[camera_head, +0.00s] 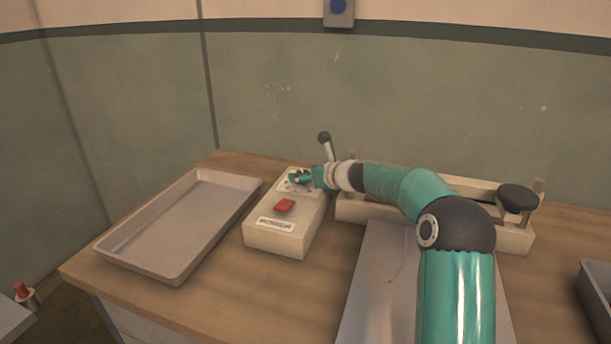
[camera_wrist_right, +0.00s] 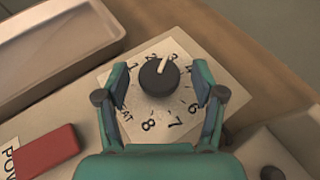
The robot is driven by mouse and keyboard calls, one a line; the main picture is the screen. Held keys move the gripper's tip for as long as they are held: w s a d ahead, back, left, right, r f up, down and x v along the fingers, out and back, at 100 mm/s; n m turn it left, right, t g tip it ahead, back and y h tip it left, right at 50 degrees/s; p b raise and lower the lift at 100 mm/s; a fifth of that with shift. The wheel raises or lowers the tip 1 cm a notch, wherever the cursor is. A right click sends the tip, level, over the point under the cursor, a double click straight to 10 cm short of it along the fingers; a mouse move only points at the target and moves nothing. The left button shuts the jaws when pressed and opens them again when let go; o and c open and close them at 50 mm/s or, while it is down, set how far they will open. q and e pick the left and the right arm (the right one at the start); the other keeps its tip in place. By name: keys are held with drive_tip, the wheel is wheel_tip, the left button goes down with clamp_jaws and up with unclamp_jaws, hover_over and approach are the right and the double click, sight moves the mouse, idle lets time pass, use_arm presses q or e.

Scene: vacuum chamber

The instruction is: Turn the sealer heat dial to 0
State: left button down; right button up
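The heat dial (camera_wrist_right: 158,77) is a round black knob with a white pointer line on a pale plate ringed with numbers. In the wrist view its pointer aims toward the top of the plate, near the low numbers; the exact number is hard to read. My right gripper (camera_wrist_right: 160,80) has its two fingers apart, one on each side of the knob, with gaps visible between fingers and knob. In the head view my right gripper (camera_head: 301,178) is over the back of the cream control box (camera_head: 278,241) and hides the dial. My left gripper is not in view.
A red switch (camera_head: 285,206) sits on the box's front half. A shallow tray (camera_head: 176,274) stands left of the box. A long sealer bar unit (camera_head: 515,240) with a black knob lies behind my arm. A lever (camera_head: 325,145) rises behind the gripper.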

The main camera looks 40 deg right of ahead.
drive_tip(key=v, duration=0.7)
drive_tip(key=shift+s, duration=0.2)
drive_tip(key=w+a+r+n+g+y+p, duration=0.55)
drive_tip(key=a+n+p, duration=0.4)
drive_tip(key=n, duration=0.65)
drive_tip(key=s+d+r+n+g+h+p, duration=0.1)
drive_tip(key=d+r+n+g+h+p, duration=0.45)
drive_tip(key=r+n+h+p, duration=0.35)
drive_tip(key=shift+n+y, duration=0.55)
drive_tip(key=shift+n, duration=0.05)
drive_tip(key=x, duration=0.5)
drive_tip(key=a+x, duration=0.1)
drive_tip(key=x, duration=1.1)
drive_tip(key=shift+s+a+f+b, duration=0.2)
drive_tip(key=shift+s+f+b, duration=0.05)
drive_tip(key=shift+f+b, duration=0.1)
